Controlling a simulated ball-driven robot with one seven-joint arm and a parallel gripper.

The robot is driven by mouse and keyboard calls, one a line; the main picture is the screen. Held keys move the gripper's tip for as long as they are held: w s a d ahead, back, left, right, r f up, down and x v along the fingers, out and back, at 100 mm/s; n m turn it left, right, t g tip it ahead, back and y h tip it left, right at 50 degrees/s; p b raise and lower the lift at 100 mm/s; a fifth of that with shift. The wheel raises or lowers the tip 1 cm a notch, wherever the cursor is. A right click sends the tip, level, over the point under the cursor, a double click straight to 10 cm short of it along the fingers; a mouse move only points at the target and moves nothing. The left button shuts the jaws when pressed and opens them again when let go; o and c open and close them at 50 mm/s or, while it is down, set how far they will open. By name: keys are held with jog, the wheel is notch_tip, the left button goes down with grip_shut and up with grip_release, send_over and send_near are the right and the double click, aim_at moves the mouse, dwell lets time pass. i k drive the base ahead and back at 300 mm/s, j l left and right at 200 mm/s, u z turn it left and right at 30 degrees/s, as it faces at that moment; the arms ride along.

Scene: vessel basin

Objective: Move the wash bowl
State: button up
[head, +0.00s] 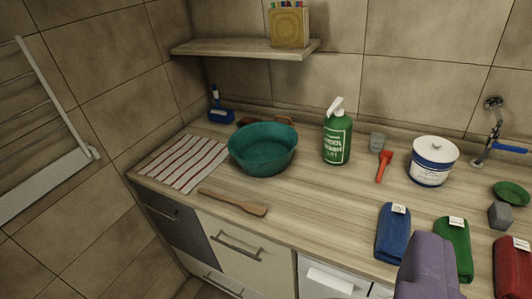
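The wash bowl (263,150) is a round, open, dark teal basin. It stands upright on the left part of the wooden counter, just right of a striped cloth. Its inside looks empty. A purple, rounded part shows at the bottom right edge of the view, in front of the green folded towel; I cannot tell what it is. My gripper's fingers are not in view, and nothing touches the bowl.
A wooden spatula (233,203) lies in front of the bowl. A green pump bottle (338,138) stands to its right, then a red brush (384,167) and a white tub (432,162). Folded towels (393,232) lie front right. A shelf (245,48) hangs above. The middle counter is clear.

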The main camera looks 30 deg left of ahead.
aim_at(263, 149)
jog(key=i+j+u, duration=0.25)
jog(key=i+u, duration=0.15)
jog(key=i, duration=0.15)
jog(key=i+j+u, duration=0.1)
jog(key=i+u, duration=0.25)
jog(key=i, duration=0.25)
jog(key=i+u, duration=0.4)
jog(key=i, duration=0.15)
